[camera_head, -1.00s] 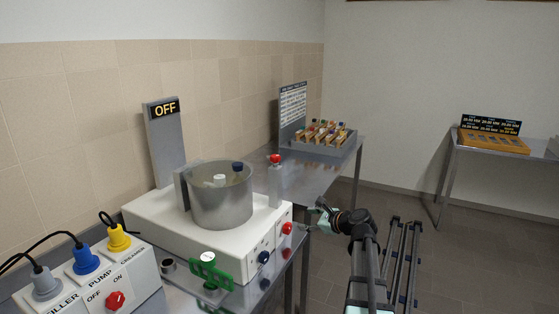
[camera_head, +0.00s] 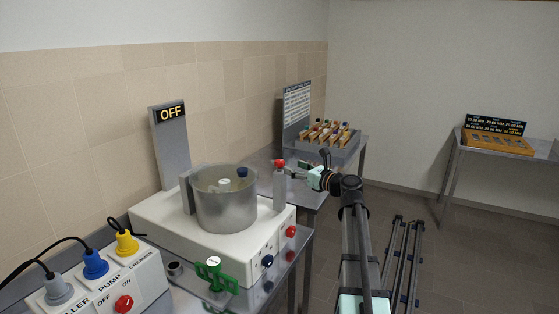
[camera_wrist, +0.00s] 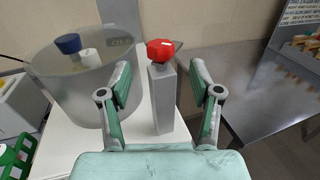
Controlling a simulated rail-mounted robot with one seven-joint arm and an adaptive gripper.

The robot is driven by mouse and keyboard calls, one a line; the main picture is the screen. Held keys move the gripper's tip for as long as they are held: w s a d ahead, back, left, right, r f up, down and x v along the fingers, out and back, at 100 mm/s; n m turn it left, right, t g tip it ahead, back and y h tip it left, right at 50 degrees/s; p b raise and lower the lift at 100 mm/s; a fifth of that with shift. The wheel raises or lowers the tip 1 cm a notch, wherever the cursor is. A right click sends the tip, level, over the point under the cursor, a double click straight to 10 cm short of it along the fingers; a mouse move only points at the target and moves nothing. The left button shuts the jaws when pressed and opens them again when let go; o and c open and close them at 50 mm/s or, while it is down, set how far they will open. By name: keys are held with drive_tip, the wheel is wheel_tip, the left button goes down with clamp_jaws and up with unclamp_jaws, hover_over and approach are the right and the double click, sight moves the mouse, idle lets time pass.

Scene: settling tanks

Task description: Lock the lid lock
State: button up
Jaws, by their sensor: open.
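A red knob (camera_head: 279,163) sits on top of a grey upright post (camera_head: 279,190) at the right end of the white machine, beside the metal tank. I take this for the lid lock, though no label shows on it. In the wrist view the red knob (camera_wrist: 160,51) and its post (camera_wrist: 162,98) stand between my two fingers as seen, with a gap on both sides. My gripper (camera_wrist: 160,76) is open and empty. In the head view my gripper (camera_head: 303,168) is just right of the post, at about knob height.
The open tank (camera_head: 226,210) holds a blue-capped and a white-capped item. A display (camera_head: 171,112) reads OFF. A rack (camera_head: 322,137) is on the table behind.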

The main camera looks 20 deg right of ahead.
sight(283, 163)
drive_tip(key=p+x, duration=0.1)
drive_tip(key=x, duration=0.7)
drive_tip(key=shift+p, duration=0.3)
clamp_jaws()
